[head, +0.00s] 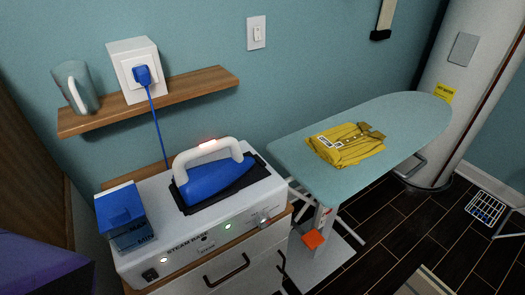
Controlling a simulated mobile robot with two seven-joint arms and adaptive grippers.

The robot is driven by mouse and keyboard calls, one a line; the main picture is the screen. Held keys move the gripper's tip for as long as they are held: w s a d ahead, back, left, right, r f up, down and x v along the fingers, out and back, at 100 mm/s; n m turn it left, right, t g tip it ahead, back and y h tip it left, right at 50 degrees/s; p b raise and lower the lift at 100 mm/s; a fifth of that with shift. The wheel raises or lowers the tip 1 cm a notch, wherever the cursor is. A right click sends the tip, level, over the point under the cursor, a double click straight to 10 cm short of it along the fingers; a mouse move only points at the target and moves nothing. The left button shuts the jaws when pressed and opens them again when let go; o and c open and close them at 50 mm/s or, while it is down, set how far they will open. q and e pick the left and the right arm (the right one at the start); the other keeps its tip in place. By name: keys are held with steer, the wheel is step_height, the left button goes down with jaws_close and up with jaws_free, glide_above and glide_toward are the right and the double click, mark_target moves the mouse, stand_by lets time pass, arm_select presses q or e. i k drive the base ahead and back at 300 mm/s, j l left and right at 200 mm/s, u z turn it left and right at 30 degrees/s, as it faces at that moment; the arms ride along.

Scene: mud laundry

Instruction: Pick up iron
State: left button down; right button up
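A blue iron (217,182) with a white arched handle rests on a dark pad on top of the white steam base (190,238). A small red light glows on the top of its handle. The steam base has several lit indicators on its front and stands on a wooden-topped cabinet. Neither of my grippers shows in the head view.
A blue box (122,215) stands left of the iron. A wooden shelf (190,92) above holds a cup (76,88); a blue cord runs down from the wall plug. A purple object (40,268) fills the lower left corner.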

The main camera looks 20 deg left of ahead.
mark_target(198, 185)
steer(key=i+l+u, duration=0.1)
steer(key=l+u, duration=0.25)
steer(key=i+l+u, duration=0.1)
steer(key=l+u, duration=0.25)
